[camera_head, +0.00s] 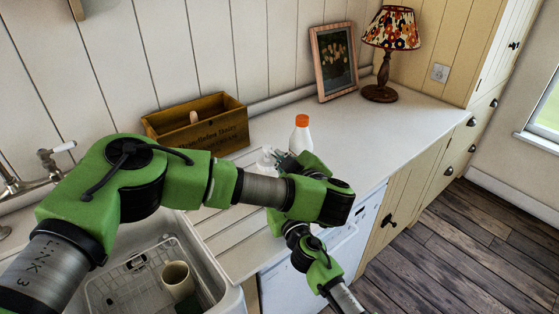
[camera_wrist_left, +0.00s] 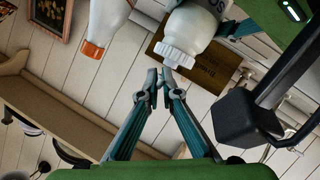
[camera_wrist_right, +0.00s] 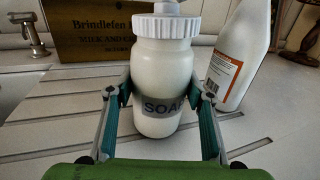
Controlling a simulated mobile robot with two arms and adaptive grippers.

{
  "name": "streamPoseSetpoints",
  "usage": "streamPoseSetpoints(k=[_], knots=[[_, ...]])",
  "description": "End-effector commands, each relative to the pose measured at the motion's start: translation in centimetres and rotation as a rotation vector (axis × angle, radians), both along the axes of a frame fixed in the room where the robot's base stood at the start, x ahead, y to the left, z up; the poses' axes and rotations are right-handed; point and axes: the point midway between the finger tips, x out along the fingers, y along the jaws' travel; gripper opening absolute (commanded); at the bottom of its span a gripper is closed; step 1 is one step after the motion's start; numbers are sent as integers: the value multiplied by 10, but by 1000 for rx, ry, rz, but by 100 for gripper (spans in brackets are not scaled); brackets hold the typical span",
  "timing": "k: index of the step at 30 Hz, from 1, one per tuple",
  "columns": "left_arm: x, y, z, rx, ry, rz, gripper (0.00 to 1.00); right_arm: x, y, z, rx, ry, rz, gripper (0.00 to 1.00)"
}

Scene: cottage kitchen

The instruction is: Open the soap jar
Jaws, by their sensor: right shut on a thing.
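The soap jar (camera_wrist_right: 163,85) is a white jar with a grey SOAP label and a ribbed white lid (camera_wrist_right: 162,27). It stands upright on the counter. My right gripper (camera_wrist_right: 164,92) is shut on the jar's body, one finger on each side. In the left wrist view the jar (camera_wrist_left: 193,28) appears upside down, with its lid (camera_wrist_left: 180,56) on. My left gripper (camera_wrist_left: 160,86) has its fingertips close together near the lid's top; whether they touch it is unclear. In the head view the left gripper (camera_head: 283,160) is near the jar's white top (camera_head: 266,157), and my arms hide the rest.
A white bottle with an orange cap (camera_head: 301,136) stands close beside the jar. A wooden crate (camera_head: 200,124) is behind. A picture frame (camera_head: 334,60) and lamp (camera_head: 391,40) stand farther right. The sink (camera_head: 222,287) is at front left. Counter right of the bottle is clear.

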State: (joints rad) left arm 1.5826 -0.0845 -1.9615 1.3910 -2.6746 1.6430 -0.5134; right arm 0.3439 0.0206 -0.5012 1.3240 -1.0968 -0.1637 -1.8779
Motion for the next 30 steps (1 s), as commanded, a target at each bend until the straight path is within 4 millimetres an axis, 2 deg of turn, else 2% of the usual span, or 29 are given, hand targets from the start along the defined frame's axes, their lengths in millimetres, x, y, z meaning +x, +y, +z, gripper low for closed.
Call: streamPoseSetpoints(k=[12,23,30], knots=[[0,-1,14,-2,0,-2,0,0,0,-1,-2,0,0,9],[0,0,16,0,0,-1,0,0,0,0,-1,1,0,9],[0,0,40,-1,-3,-1,0,0,0,0,-1,1,-1,9]])
